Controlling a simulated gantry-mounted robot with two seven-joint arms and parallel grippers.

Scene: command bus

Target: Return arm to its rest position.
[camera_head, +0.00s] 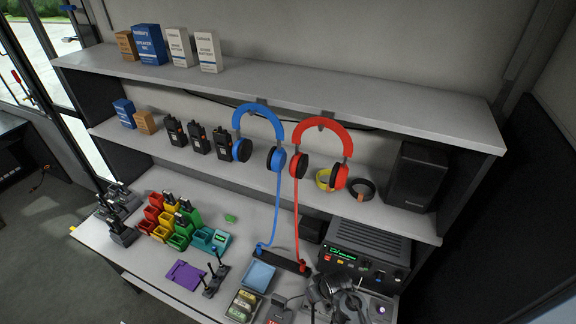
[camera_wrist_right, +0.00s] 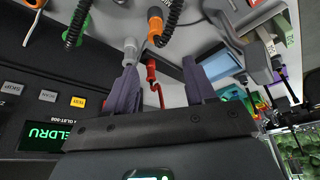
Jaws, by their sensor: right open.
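My right gripper (camera_head: 340,290) is low in the head view, over the front right of the desk, in front of the radio unit (camera_head: 362,255). In the right wrist view its two dark fingers (camera_wrist_right: 160,68) stand apart with nothing clearly held between them. A grey plug (camera_wrist_right: 130,48) shows by the tip of one finger, and a red cable end (camera_wrist_right: 153,72) shows in the gap beyond; I cannot tell whether either touches a finger. My left gripper is in neither view.
Blue headphones (camera_head: 258,135) and red headphones (camera_head: 320,150) hang from the shelf, their cords running down to a black strip (camera_head: 283,262). A blue tray (camera_head: 258,276), a battery tray (camera_head: 243,306) and coloured bins (camera_head: 175,220) stand on the desk. A speaker (camera_head: 413,177) stands on the middle shelf.

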